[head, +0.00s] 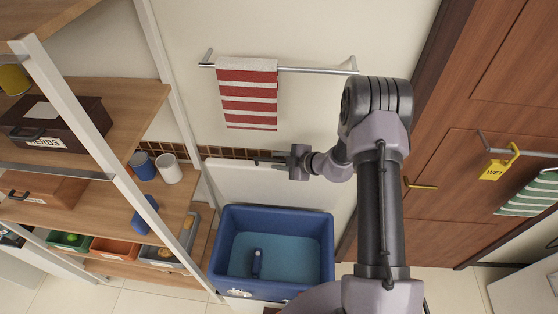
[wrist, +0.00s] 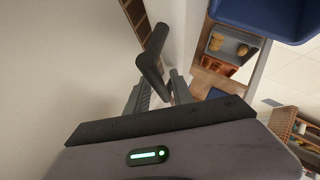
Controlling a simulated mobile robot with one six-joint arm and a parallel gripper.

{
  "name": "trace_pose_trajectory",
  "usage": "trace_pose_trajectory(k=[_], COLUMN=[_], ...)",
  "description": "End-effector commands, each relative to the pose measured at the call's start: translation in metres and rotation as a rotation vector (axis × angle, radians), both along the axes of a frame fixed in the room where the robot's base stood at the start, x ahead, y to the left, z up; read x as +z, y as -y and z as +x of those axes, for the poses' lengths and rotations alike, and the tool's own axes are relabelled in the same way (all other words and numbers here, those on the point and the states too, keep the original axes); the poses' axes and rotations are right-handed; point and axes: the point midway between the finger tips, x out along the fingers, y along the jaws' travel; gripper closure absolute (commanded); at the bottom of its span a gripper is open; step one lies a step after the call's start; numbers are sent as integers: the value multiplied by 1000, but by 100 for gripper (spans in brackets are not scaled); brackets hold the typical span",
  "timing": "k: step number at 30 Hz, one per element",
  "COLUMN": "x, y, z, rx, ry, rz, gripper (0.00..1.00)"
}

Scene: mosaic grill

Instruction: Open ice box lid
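The ice box (head: 218,262) is a blue tub on the floor with a lighter blue inside. Its top is open, and a dark object (head: 256,263) lies within. A white panel, seemingly its lid (head: 240,180), stands raised behind the box near the wall. My gripper (head: 262,160) is at the panel's top edge. In the wrist view, a dark bar, seemingly the lid handle (wrist: 153,52), sits between the fingers of my gripper (wrist: 160,93). The fingers appear to close on it, though the contact is partly hidden. The blue box rim also shows in the wrist view (wrist: 270,18).
A wooden shelf unit (head: 120,97) with cups and bins stands close on the left. A towel rail (head: 310,70) with a red-striped towel (head: 248,95) hangs above.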

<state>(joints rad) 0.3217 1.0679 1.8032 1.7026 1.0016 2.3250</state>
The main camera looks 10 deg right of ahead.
Motion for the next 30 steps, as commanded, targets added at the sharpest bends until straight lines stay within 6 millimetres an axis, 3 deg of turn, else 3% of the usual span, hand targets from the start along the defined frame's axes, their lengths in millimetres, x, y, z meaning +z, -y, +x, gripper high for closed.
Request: trace_pose_trajectory(k=[11,30], x=[6,87], y=[5,81], z=[-6,-102], rx=[-1,-3], ry=[2,3], rz=[0,0], gripper=[64,64])
